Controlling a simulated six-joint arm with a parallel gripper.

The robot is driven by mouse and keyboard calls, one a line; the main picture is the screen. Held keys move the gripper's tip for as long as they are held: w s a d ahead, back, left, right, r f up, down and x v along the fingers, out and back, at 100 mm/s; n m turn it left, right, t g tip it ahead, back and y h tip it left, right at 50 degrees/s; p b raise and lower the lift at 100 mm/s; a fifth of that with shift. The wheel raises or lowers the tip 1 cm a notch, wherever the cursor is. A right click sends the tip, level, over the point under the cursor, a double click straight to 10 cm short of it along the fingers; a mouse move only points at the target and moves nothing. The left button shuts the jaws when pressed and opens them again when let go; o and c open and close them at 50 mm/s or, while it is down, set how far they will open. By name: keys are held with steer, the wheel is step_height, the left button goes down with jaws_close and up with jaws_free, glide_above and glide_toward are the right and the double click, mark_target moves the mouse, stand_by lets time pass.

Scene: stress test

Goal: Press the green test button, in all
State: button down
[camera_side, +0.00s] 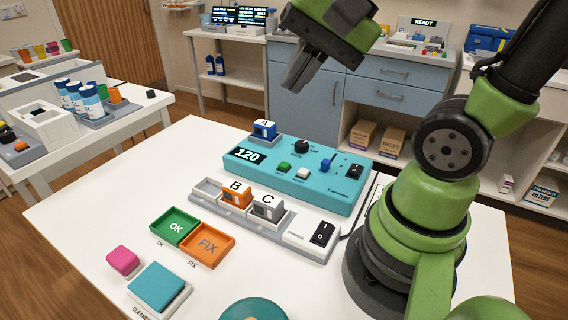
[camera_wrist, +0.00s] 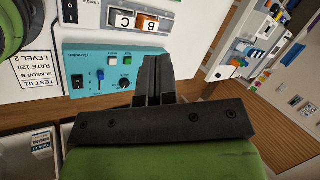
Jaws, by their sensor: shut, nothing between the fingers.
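The green test button (camera_side: 284,167) sits on the front left of the teal console (camera_side: 232,172), left of a white button (camera_side: 303,173). In the wrist view the green button (camera_wrist: 127,60) shows left of the fingers, beside the knob (camera_wrist: 124,84). My gripper (camera_side: 291,88) is shut and empty, raised well above and behind the console in the side view, touching nothing. In the wrist view its fingertips (camera_wrist: 156,60) are together and cover the console's right end, including the display. The side view shows the display (camera_side: 247,155) reading 120.
The console also carries a blue slider (camera_side: 326,165) and a black rocker switch (camera_side: 354,171). Blue block A (camera_side: 264,130) stands behind it; orange block B (camera_side: 237,194) and grey block C (camera_side: 268,208) sit in a tray in front. Green OK (camera_side: 175,227) and orange FIX (camera_side: 208,245) trays lie nearer.

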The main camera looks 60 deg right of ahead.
steer(key=w+d+f+m+y, duration=0.2)
steer(key=w+d+f+m, duration=0.35)
steer(key=m, duration=0.65)
steer(key=m+t, duration=0.2)
steer(key=m, duration=1.2)
glide_above(285, 162)
step_height(285, 162, down, 8)
steer(key=shift+r, duration=0.2)
steer(key=shift+f, duration=4.4)
steer(key=shift+f, duration=0.4)
